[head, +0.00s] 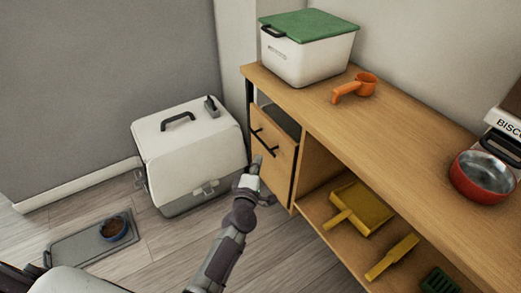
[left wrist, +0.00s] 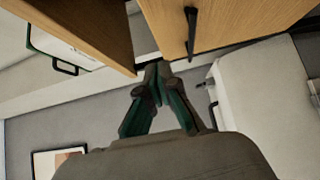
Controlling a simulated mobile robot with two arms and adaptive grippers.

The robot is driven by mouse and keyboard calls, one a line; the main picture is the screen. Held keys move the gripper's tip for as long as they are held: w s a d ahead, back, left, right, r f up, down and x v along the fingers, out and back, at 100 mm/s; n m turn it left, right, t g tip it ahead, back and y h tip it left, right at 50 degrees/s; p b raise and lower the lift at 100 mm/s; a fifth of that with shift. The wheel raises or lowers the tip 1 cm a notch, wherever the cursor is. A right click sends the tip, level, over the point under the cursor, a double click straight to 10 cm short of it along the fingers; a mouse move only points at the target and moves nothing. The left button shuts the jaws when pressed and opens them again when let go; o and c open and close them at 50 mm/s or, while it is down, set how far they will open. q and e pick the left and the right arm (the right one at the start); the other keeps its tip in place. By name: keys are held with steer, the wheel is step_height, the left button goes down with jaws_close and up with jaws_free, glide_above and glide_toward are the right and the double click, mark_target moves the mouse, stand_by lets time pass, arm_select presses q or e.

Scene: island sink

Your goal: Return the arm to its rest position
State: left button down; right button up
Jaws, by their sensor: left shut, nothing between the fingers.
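My left gripper (head: 257,165) is in front of the wooden drawer front (head: 284,158) of the cabinet, low and near its black handle (head: 266,149). Its fingers are closed together with nothing between them, as the left wrist view (left wrist: 158,72) also shows. In that view the fingertips are close to the wood panel (left wrist: 222,20) and its black handle (left wrist: 191,30); I cannot tell whether they touch it. The left arm (head: 222,258) reaches up from the bottom of the head view. My right gripper is not in view.
A white litter box (head: 185,150) stands on the floor left of the gripper. A mat (head: 75,247) with a blue food bowl (head: 114,229) lies farther left. The counter (head: 420,140) holds a green-lidded bin (head: 300,60), orange scoop (head: 366,84) and red bowl (head: 470,190). Yellow tools (head: 360,207) lie on the shelf.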

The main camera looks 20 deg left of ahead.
arm_select(q)
steer(key=shift+s, duration=0.5)
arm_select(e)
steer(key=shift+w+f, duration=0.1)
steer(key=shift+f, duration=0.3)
